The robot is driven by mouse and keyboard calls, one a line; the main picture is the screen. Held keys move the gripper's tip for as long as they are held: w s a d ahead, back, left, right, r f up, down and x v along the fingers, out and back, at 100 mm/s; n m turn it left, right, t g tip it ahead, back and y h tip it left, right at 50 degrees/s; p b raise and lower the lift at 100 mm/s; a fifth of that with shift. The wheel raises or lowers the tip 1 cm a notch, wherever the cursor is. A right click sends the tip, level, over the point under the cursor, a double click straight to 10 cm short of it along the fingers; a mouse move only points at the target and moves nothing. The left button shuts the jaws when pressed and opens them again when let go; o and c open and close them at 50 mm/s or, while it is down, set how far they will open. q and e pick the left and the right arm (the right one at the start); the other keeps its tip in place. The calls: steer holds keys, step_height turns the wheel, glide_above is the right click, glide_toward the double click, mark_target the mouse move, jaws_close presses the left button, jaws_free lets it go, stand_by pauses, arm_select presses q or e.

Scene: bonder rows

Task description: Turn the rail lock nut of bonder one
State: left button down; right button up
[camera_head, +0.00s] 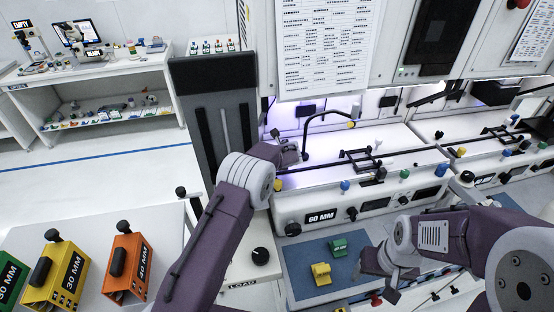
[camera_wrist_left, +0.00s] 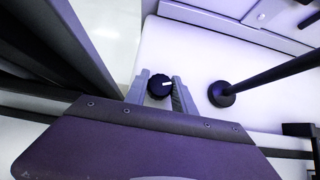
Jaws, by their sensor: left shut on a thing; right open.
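The rail lock nut (camera_wrist_left: 158,87) is a round black knob with a white mark, seen in the left wrist view. My left gripper (camera_wrist_left: 160,82) is shut on it, with one grey finger at each side. In the head view my left gripper (camera_head: 292,153) is at the left end of the rail of bonder one (camera_head: 333,219), the near machine labelled 60 MM. The nut itself cannot be made out there. My right gripper (camera_head: 374,277) is open, low in front of the bonder, near the blue mat, holding nothing that I can see.
A dark curved arm (camera_head: 306,135) rises just right of my left gripper. A tall dark panel (camera_head: 212,115) stands to its left. A blue mat (camera_head: 300,258) holds a yellow block (camera_head: 321,274) and a green block (camera_head: 338,247). Labelled coloured blocks, including an orange one (camera_head: 126,266), stand at lower left.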

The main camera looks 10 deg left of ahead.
arm_select(q)
steer(key=shift+m+h, duration=0.7)
steer(key=shift+m, duration=0.2)
steer(key=c, duration=1.1)
jaws_free()
steer(key=shift+o, duration=0.2)
steer(key=shift+s+r, duration=0.2)
steer(key=shift+r, duration=0.05)
steer(key=b+v, duration=0.2)
steer(key=v, duration=0.6)
steer(key=shift+s, duration=0.3)
steer(key=shift+w, duration=0.1)
